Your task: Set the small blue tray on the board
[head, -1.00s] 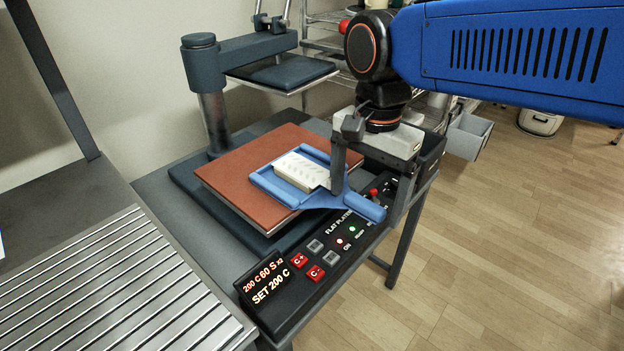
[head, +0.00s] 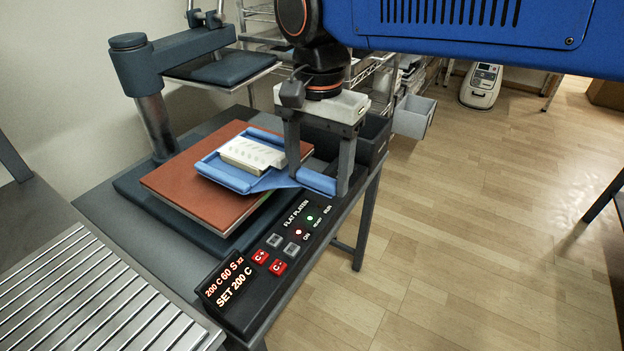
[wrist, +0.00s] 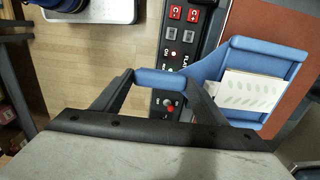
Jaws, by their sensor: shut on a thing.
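The small blue tray (head: 225,178) is over the red-brown board (head: 175,185), with its handle (head: 316,181) pointing out past the board's right edge. I cannot tell whether the tray touches the board. A pale block with leaf-like marks (head: 252,154) lies in the tray. My gripper (head: 318,188) is shut on the handle, one finger at each end. The wrist view shows the handle (wrist: 161,82) between the fingers, the tray (wrist: 262,58) at the right with the block (wrist: 243,92) in it, and part of the board (wrist: 245,17).
The press's raised upper plate (head: 222,68) hangs behind the board on a post (head: 156,122). A control panel (head: 265,262) runs along the front. A slatted metal table (head: 75,295) is at left.

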